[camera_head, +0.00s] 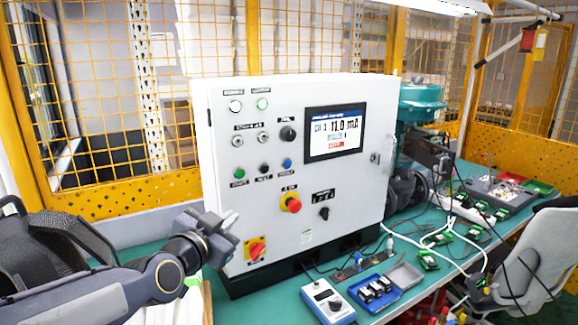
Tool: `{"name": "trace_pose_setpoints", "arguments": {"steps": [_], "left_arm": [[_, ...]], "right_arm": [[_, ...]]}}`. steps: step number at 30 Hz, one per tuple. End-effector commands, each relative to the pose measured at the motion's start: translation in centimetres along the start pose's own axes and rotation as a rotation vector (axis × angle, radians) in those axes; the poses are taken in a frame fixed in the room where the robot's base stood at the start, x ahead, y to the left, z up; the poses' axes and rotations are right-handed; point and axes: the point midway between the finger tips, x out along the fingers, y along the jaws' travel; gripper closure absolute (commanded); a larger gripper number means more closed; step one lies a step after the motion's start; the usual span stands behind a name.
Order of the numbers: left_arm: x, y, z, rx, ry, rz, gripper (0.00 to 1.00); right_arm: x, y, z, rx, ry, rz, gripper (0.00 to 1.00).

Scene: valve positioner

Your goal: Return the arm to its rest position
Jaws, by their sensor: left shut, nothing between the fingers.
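My left arm comes in from the lower left, and its gripper (228,245) is shut and empty. It is in front of the lower left part of the white control cabinet (222,150), close to the red and yellow rotary switch (257,248). I cannot tell whether it touches the cabinet. The cabinet screen (335,133) reads 11.0 mA. My right gripper is not in view.
The green bench (262,308) carries a white and blue instrument (327,301), a blue tray (373,292), a grey tray (404,275), circuit boards and loose cables. A teal valve actuator (420,103) stands behind the cabinet. A grey chair (540,245) is at right. Yellow mesh fencing encloses the back.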

Motion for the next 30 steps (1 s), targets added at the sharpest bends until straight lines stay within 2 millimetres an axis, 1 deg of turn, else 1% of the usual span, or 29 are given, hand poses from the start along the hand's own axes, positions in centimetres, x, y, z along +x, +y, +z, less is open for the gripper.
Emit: {"name": "trace_pose_setpoints", "arguments": {"steps": [1,2,3,5,6,8,9,12,15,18,20,30], "left_arm": [[-3.1,-0.3,1.5,-0.089,-0.074,0.037,1.0],[-4.9,0.1,2.7,-0.149,-0.128,0.066,1.0],[-7.2,0.7,4.4,-0.226,-0.201,0.099,1.0],[-10.6,1.9,6.8,-0.339,-0.312,0.137,1.0],[-12.9,2.8,8.2,-0.41,-0.385,0.155,1.0],[-16.2,4.2,10.3,-0.512,-0.492,0.171,1.0],[-18.2,5.2,11.6,-0.574,-0.561,0.176,1.0],[-22.6,7.5,14.2,-0.708,-0.712,0.173,1.0],[-25.8,9.3,16.0,-0.801,-0.824,0.16,1.0],[-27.5,10.5,17.0,-0.854,-0.893,0.15,1.0],[-28.1,10.8,17.2,-0.87,-0.912,0.145,1.0],[-28.2,10.9,17.4,-0.876,-0.92,0.146,1.0]], "right_arm": [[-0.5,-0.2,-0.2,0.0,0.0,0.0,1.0],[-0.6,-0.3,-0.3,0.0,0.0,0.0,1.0],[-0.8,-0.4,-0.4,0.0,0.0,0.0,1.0],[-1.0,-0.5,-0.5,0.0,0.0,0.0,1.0],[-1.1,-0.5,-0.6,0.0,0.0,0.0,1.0],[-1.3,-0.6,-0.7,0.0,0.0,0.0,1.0],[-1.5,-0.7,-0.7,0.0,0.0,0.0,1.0],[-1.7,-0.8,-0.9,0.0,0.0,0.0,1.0],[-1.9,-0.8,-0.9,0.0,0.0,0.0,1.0],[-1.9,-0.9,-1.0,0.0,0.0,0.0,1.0],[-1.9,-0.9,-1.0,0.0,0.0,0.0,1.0],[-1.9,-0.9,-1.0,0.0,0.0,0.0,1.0]]}}
